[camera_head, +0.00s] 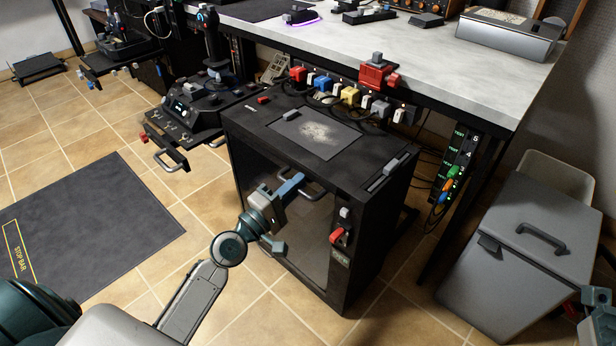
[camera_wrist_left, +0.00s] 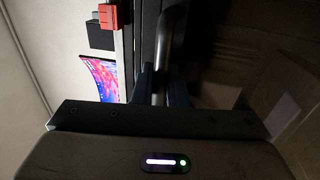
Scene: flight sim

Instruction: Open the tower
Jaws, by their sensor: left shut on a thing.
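The black tower (camera_head: 345,235) stands upright on the tiled floor below the desk, with a dark glass-like front panel (camera_head: 300,235) that looks closed. A curved metal handle (camera_head: 318,187) sits near the top of that panel. My left gripper (camera_head: 298,182) is shut on the handle. In the left wrist view the handle (camera_wrist_left: 170,60) runs between the fingers, whose tips are partly hidden in the dark.
The desk (camera_head: 440,50) overhangs behind the tower, with coloured switches along its edge. A red switch (camera_head: 337,236) is on the tower's front right. A grey box with a handle (camera_head: 520,265) stands at right. A control stand (camera_head: 195,105) is at left. A dark mat (camera_head: 95,225) lies on open floor.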

